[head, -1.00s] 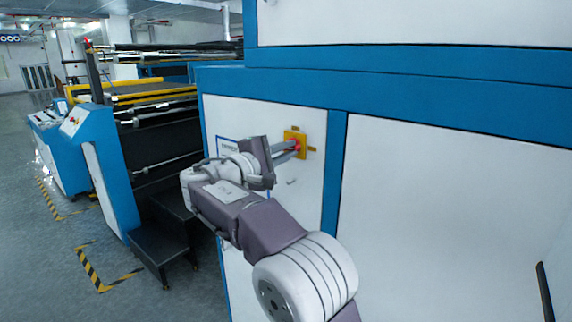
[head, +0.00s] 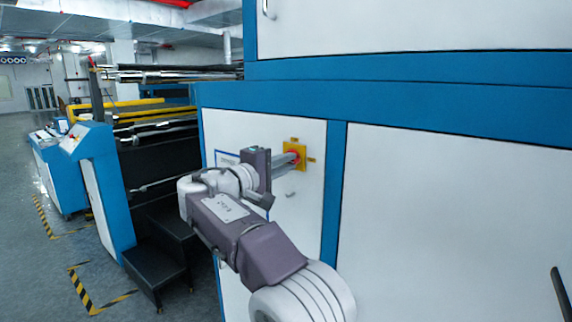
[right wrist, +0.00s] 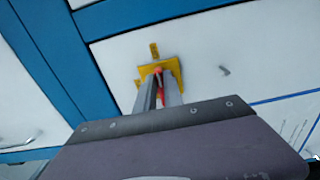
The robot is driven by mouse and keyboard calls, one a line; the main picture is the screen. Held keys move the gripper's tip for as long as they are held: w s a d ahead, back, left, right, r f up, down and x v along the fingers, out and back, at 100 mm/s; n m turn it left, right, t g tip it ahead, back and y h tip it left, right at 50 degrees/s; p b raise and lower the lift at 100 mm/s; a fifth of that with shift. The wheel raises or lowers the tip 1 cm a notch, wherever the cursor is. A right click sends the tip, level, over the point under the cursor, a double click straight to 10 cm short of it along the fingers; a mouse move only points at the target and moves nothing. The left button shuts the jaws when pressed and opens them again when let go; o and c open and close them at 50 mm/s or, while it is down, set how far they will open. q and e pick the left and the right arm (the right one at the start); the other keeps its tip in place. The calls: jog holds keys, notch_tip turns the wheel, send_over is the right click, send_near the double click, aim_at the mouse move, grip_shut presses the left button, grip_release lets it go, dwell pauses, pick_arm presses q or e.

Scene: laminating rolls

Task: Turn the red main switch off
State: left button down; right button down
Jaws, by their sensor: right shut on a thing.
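The red main switch (head: 295,153) sits on a yellow square plate (head: 302,150) on the white cabinet panel. In the right wrist view the switch (right wrist: 160,88) shows as a red sliver between the fingers, in front of its yellow plate (right wrist: 172,66). My right gripper (head: 293,161) reaches it from the left and is shut on it, with a finger on either side (right wrist: 161,96). The fingers hide most of the knob, so its exact angle is hard to read. My left gripper is not in view.
A blue frame post (head: 334,190) stands just right of the switch, with a wide white panel (head: 440,200) beyond. A small keyhole handle (right wrist: 224,70) juts from the panel near the switch. Black steps (head: 155,255) and a blue console (head: 105,190) stand left.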

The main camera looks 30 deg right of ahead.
jog(key=c, duration=1.5)
grip_release()
jog(key=shift+o, duration=0.2)
jog(key=b+v, duration=0.1)
jog(key=v, duration=0.8)
